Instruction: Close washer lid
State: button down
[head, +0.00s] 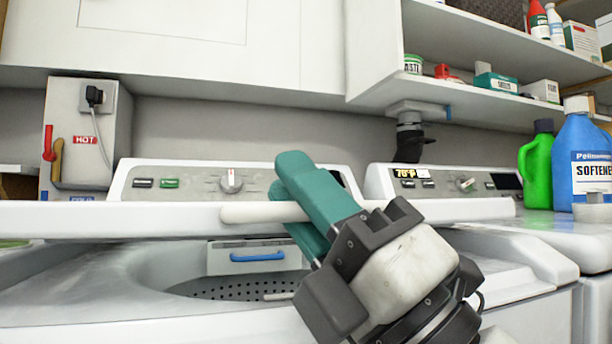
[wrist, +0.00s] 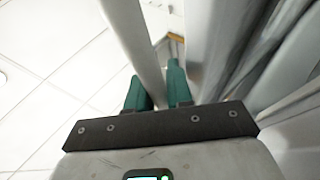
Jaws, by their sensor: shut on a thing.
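The washer lid (head: 100,218) is a white slab seen nearly edge-on in the head view, raised above the washer (head: 60,310). The tub opening with its perforated drum (head: 225,289) shows below it. A rounded white bar (head: 262,212) runs along the lid's front edge. My gripper (head: 287,178) reaches up from the lower right, its teal fingers shut on this bar. In the wrist view the pale bar (wrist: 138,45) passes between the fingers of my gripper (wrist: 159,88). The fingers hide part of the bar and lid.
Behind the lid stand the washer's control panel (head: 200,181) and a second panel (head: 440,182) to its right. A green jug (head: 537,168) and a blue softener bottle (head: 585,150) stand at the right. Shelves (head: 480,85) hang above. White floor tiles (wrist: 45,50) show in the wrist view.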

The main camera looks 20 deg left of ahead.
jog(key=shift+s+d+r, duration=0.2)
jog(key=shift+s+d, duration=0.05)
jog(key=shift+s, duration=0.1)
jog(key=c, duration=1.4)
grip_release()
